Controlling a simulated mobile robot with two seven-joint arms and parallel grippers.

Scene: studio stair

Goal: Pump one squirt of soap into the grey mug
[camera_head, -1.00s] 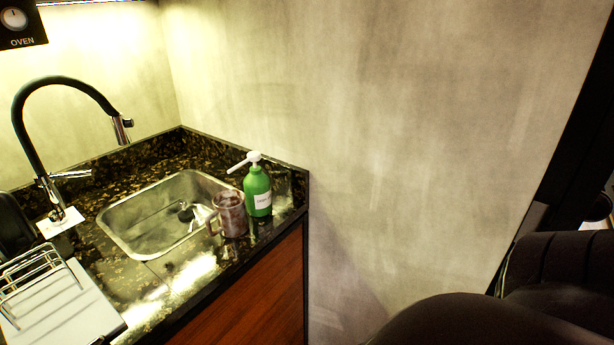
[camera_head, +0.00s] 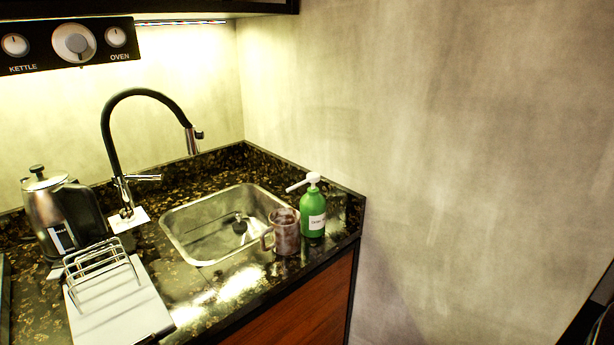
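A green soap bottle (camera_head: 313,211) with a white pump head (camera_head: 310,180) stands upright on the dark counter, near its right front corner. The pump's nozzle points left, toward the sink. A mug (camera_head: 286,232) stands upright just left of the bottle, by the sink's right edge, with its handle to the left. It looks brownish-grey and partly see-through in this light. Whether it touches the bottle I cannot tell. Neither of my grippers is in view.
A steel sink (camera_head: 186,254) with a black tap (camera_head: 108,130) lies left of the mug. A wire rack on a white board (camera_head: 110,311) and a kettle (camera_head: 52,212) stand further left. A wall (camera_head: 430,130) rises behind and to the right.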

